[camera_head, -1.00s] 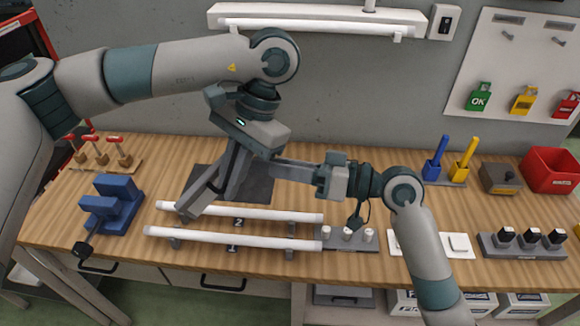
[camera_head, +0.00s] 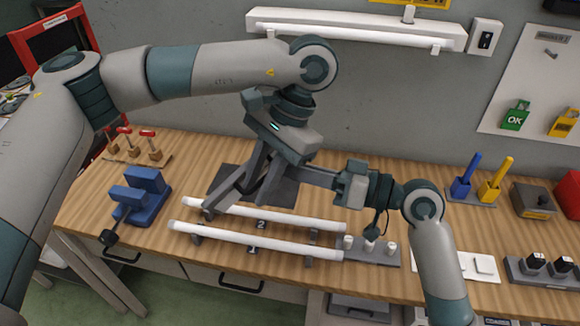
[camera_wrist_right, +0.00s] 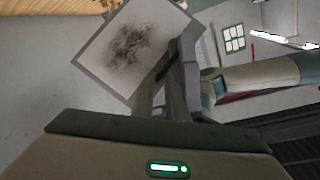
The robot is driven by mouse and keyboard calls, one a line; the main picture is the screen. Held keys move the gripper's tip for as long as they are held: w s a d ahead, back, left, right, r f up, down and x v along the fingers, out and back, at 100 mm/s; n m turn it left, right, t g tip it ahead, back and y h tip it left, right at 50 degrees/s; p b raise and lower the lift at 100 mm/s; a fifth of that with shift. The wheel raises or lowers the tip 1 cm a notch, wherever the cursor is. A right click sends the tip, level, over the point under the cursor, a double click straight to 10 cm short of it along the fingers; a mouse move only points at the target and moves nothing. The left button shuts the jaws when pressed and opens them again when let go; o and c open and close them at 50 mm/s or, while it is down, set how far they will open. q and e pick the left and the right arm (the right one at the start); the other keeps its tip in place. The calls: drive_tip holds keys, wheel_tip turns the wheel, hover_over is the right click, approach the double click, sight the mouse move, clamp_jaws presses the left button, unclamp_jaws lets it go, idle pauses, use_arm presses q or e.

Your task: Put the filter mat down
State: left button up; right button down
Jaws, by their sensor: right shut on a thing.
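The filter mat (camera_wrist_right: 100,58) shows in the right wrist view as a pale square with a grey border and a dark smudge. It is tilted, and its lower right corner lies at the fingers of my right gripper (camera_wrist_right: 170,75), which is shut on it. In the head view my right gripper (camera_head: 312,174) points left above the bench. A dark grey square panel (camera_head: 228,178) shows there behind my left gripper; I cannot tell if it is the mat's back or a pad on the bench. My left gripper (camera_head: 236,202) points down, open and empty, its fingers apart.
Two white tubes (camera_head: 300,219) lie on holders at the bench's front. A blue vise (camera_head: 142,195) is left, with red-handled tools (camera_head: 135,143) behind. A grey block with white pegs (camera_head: 371,252), blue and yellow holders (camera_head: 477,190) and a grey box (camera_head: 533,201) are right.

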use_arm(q)
drive_tip(key=shift+w+a+r, duration=0.15)
drive_tip(key=shift+a, duration=0.05)
drive_tip(key=shift+w+d+r, duration=0.1)
drive_tip(key=shift+d+r, duration=0.1)
drive_tip(key=shift+r, duration=0.25)
drive_tip(key=v, duration=1)
drive_tip(key=shift+d+r, duration=0.3)
drive_tip(key=shift+d, duration=0.1)
